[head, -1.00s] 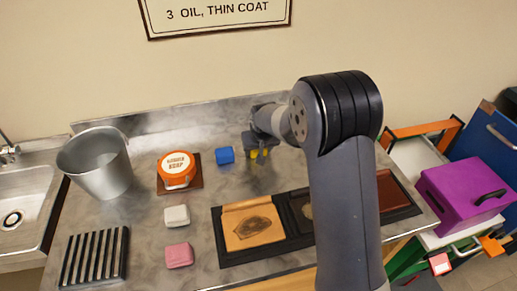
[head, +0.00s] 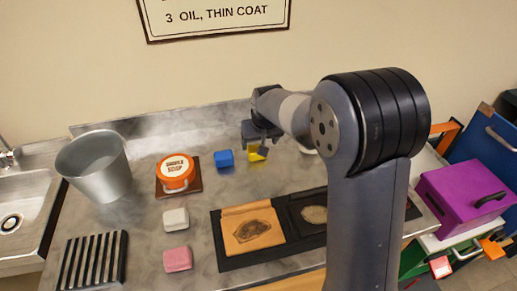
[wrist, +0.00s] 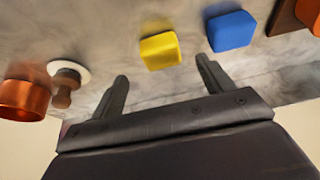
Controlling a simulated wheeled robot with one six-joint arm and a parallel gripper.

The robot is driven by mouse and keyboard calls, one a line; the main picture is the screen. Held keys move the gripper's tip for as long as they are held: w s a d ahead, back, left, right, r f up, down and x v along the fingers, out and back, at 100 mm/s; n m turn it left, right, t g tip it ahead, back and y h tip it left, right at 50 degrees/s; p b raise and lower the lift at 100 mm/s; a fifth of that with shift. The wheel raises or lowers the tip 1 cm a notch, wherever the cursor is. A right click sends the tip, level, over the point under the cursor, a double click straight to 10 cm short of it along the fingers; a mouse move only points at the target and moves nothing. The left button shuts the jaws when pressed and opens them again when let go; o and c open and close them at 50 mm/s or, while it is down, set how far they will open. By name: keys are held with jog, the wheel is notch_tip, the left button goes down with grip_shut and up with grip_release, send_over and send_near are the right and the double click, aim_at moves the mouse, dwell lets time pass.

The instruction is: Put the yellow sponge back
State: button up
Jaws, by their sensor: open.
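The yellow sponge (head: 257,153) rests on the metal counter at the back, just right of the blue sponge (head: 224,158). In the wrist view the yellow sponge (wrist: 160,50) lies beyond and between my two fingertips, apart from them. The blue sponge (wrist: 232,31) is beside it, past the other finger. My gripper (head: 262,143) is open and empty, above and behind the yellow sponge in the head view. Its fingers also show in the wrist view (wrist: 162,72). My gripper partly covers the yellow sponge in the head view.
A soap tin (head: 176,172), a white sponge (head: 176,219), a pink sponge (head: 177,259), a bucket (head: 98,170) and a slatted rack (head: 92,260) stand left. A black tray (head: 229,263) with leather panels lies in front. A copper cup (wrist: 24,98) shows in the wrist view.

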aim_at(258, 145)
jog(key=shift+v, duration=2.25)
jog(key=shift+f, duration=0.1)
jog(key=x, duration=1.2)
jog(key=shift+p, duration=0.4)
jog(key=shift+r, duration=1.35)
